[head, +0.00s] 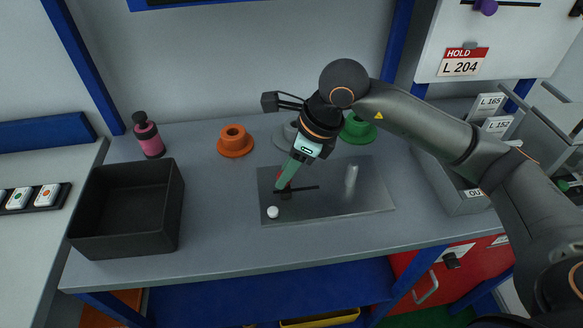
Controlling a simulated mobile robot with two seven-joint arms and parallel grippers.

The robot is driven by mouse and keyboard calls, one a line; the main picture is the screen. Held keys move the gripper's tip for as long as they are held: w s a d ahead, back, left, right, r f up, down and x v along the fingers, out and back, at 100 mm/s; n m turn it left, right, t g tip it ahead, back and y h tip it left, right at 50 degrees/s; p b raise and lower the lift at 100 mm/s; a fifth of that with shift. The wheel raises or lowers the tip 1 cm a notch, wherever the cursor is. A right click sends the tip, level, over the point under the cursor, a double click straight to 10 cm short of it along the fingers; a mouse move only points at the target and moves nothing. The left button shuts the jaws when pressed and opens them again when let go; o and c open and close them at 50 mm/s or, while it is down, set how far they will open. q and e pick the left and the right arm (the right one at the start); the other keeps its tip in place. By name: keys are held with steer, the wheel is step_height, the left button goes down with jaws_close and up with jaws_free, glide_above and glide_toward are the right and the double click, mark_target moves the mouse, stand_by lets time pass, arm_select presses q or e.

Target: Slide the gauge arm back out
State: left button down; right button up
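A grey metal plate (340,203) lies on the bench, with a dark straight slot across it. A small dark slider with a red part (286,193) sits at the left end of the slot; I take it to be the gauge arm, mostly hidden by my fingers. A white round knob (272,212) is at the plate's front left, and a pale upright post (351,176) stands right of the slot. My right gripper (283,185) points down with its green fingers at the slider. Whether they are closed on it cannot be told. My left gripper is out of view.
A black open bin (126,245) stands on the left of the bench, with a pink bottle (149,136) behind it. Orange (235,142), grey and green (358,130) flanged pieces line the back. A grey tray marked "OUT" (462,200) is on the right.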

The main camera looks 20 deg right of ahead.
steer(key=o, duration=0.3)
steer(key=shift+a, duration=0.25)
steer(key=shift+o, duration=0.7)
steer(key=shift+d, duration=0.1)
steer(key=v, duration=1.2)
steer(key=shift+r, duration=0.25)
